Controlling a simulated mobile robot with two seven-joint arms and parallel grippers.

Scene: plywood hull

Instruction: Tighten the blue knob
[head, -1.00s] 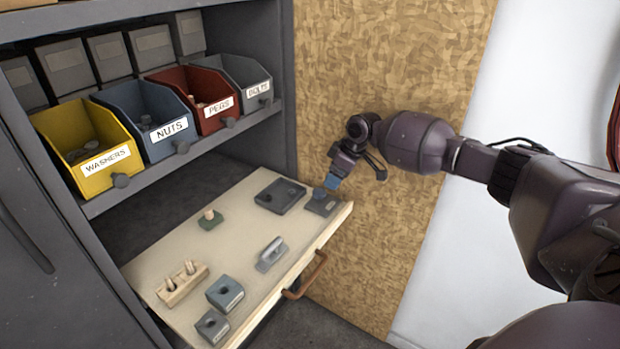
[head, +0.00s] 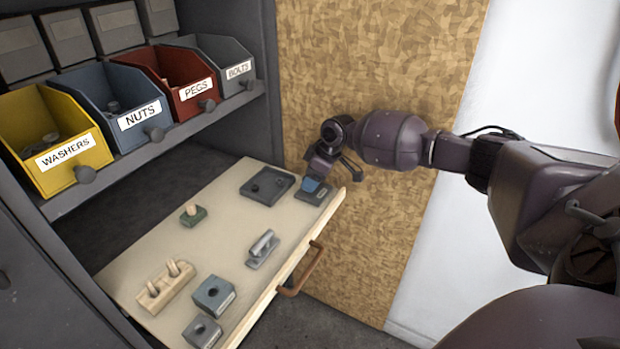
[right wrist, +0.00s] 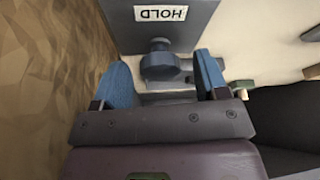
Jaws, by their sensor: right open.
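A blue-grey knob (right wrist: 160,62) stands on a grey block (right wrist: 165,25) with a "HOLD" label, which in the head view sits at the far right corner of the pulled-out drawer board. My right gripper (right wrist: 163,80) is open, its blue fingers on either side of the knob. I see gaps between the knob and both fingers, the left gap wider. In the head view the right gripper (head: 313,184) is low over the labelled block (head: 314,195) and hides the knob. My left gripper is not in view.
The drawer board (head: 215,240) also carries a dark tray (head: 267,187), a green block with a peg (head: 193,214), a metal handle piece (head: 262,250), a wooden peg block (head: 165,287) and grey holed blocks (head: 213,294). Labelled bins (head: 65,160) line the shelf. A plywood wall (head: 380,80) stands close behind the gripper.

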